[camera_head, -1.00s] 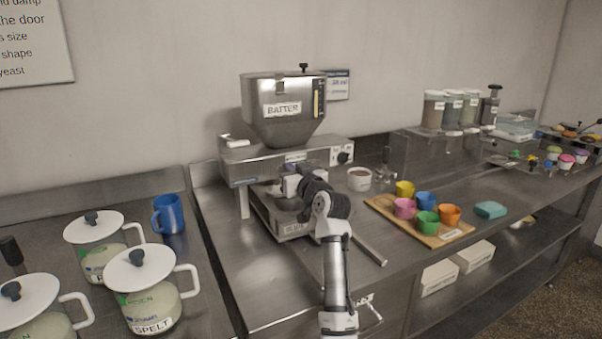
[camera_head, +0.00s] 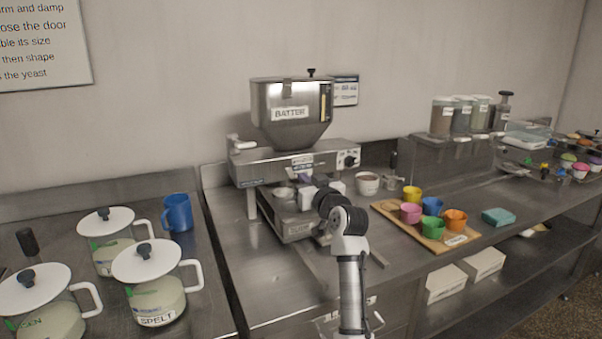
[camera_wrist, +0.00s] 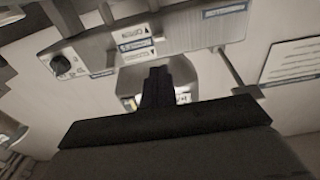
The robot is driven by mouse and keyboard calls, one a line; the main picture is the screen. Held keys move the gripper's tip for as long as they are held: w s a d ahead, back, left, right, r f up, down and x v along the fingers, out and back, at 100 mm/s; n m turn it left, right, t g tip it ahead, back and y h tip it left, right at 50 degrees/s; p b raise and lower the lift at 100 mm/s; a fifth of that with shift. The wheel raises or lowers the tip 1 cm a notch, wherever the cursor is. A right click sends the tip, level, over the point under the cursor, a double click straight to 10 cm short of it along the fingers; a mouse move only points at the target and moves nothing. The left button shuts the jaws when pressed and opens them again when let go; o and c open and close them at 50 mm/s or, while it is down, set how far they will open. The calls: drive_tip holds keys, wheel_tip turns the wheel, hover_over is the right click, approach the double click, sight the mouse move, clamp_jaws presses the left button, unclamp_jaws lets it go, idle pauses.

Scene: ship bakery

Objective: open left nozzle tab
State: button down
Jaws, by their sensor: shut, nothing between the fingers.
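The batter dispenser (camera_head: 292,104) is a steel hopper on a steel housing (camera_head: 262,170), with a control knob at the right of its front. My gripper (camera_wrist: 160,72) is shut and empty; its dark fingers point at the dispenser's underside in the wrist view. In the head view my wrist is in front of the right part of the housing and partly covers what lies below it. Small labels with arrows (camera_wrist: 136,45) show on the housing just beyond the fingertips. I cannot clearly make out the left nozzle tab.
A low metal stand (camera_head: 296,230) is under the dispenser. A white cup (camera_head: 367,184) and a board with several coloured cups (camera_head: 433,229) stand to the right. Lidded jars (camera_head: 150,285) and a blue mug (camera_head: 178,212) stand to the left. The counter front is clear.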

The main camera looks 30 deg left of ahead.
drive_tip(key=s+d+f, duration=0.1)
drive_tip(key=s+d+f+b, duration=0.1)
drive_tip(key=f, duration=0.1)
drive_tip(key=shift+s+d+f, duration=0.1)
drive_tip(key=shift+d+f, duration=0.1)
drive_tip(key=shift+d, duration=0.15)
drive_tip(key=shift+a+r, duration=0.1)
